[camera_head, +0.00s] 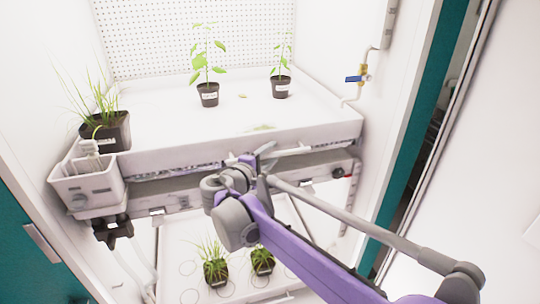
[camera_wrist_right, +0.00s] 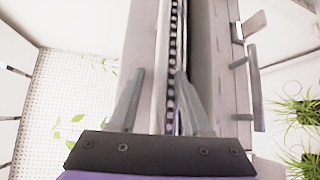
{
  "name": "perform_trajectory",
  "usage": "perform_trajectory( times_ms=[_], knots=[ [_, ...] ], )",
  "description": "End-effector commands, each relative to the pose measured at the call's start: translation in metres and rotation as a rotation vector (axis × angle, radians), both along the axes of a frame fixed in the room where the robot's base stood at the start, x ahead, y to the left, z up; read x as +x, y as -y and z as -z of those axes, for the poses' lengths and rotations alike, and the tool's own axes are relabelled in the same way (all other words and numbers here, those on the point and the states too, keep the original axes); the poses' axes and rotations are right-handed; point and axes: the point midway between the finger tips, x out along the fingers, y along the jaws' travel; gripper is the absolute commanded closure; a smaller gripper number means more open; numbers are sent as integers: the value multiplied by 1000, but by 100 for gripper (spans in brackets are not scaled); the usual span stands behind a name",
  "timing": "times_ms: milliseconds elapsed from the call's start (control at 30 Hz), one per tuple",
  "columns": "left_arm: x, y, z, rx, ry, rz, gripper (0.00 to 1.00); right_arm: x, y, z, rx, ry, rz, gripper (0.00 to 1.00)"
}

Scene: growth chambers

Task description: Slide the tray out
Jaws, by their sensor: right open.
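The white upper tray (camera_head: 165,125) lies in the growth chamber with potted plants on it. Its front edge runs across the middle of the head view, and its front wall also shows in the wrist view (camera_wrist_right: 145,50). My right gripper (camera_head: 263,158) is in front of this edge, near the middle. In the wrist view the fingers of my right gripper (camera_wrist_right: 160,85) are apart, and a dark toothed strip along the tray's front shows between them. No grip on the tray is visible; whether a finger touches it cannot be told. My left gripper is not in view.
Two leafy plants (camera_head: 208,92) (camera_head: 281,86) and a grassy pot (camera_head: 108,130) stand on the upper tray. A white box (camera_head: 88,188) hangs at its left corner. A lower tray (camera_head: 180,285) holds two grassy pots. A blue-handled valve (camera_head: 355,79) is on the right wall.

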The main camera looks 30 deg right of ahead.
Motion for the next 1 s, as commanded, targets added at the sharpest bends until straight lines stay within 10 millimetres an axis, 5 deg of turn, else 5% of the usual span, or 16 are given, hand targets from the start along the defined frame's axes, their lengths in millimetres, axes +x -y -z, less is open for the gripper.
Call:
perform_trajectory(
  times_ms=[67,333,1000],
  knots=[
    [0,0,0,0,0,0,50,0,0,0,0,0,0,52],
    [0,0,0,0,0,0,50,0,0,0,0,0,0,100],
    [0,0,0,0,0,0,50,0,0,0,0,0,0,100]
  ],
)
